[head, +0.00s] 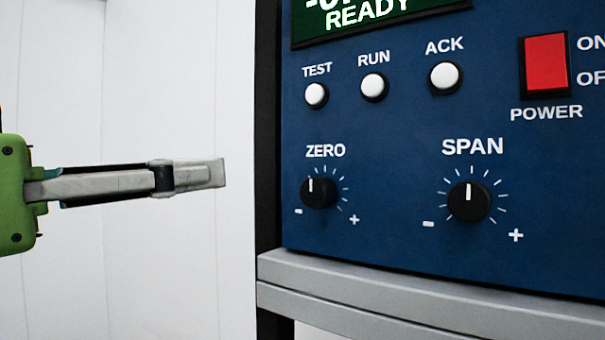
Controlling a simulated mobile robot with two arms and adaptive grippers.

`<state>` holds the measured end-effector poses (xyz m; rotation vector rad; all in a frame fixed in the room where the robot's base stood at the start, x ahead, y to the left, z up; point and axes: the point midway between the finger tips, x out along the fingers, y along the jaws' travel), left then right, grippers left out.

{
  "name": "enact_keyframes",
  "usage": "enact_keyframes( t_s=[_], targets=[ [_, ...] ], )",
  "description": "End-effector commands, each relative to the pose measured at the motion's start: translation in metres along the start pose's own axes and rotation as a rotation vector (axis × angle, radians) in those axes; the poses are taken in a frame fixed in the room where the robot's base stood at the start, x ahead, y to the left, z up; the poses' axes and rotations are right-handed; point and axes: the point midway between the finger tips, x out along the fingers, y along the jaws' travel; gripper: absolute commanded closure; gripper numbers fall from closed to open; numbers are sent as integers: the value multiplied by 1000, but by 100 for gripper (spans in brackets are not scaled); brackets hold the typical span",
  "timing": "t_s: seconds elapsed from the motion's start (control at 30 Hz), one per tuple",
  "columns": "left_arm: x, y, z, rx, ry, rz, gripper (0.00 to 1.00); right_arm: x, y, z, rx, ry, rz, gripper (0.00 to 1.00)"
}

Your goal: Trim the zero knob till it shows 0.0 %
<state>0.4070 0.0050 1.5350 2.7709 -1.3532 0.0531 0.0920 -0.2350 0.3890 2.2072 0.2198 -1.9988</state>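The black zero knob (319,193) sits at the lower left of the blue analyser panel (400,130), under the label ZERO. Its white mark points up, slightly left. The display (370,15) at the top is cut off by the picture's edge; it reads READY, with only the bottom of a number with a minus sign above that. My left gripper (215,173) points right, left of the panel and apart from the knob, at about its height. It is seen edge-on, so its finger gap does not show. My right gripper is not in view.
The span knob (469,201) is right of the zero knob. Above are white TEST (316,95), RUN (374,87) and ACK (445,77) buttons and a red power switch (546,63). A grey ledge (420,297) juts out below the panel.

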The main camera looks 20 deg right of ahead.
Motion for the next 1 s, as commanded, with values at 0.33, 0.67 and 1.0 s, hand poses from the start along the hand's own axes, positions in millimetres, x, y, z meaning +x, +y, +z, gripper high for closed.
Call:
enact_keyframes(
  t_s=[0.33, 0.67, 1.0],
  targets=[
    [-51, 78, 17, 233, -57, 5, 62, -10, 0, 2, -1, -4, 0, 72],
    [2, 80, 19, 232, -62, 9, 62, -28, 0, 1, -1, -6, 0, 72],
    [66, 79, 22, 233, -58, 6, 62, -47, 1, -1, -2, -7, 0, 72]
  ],
)
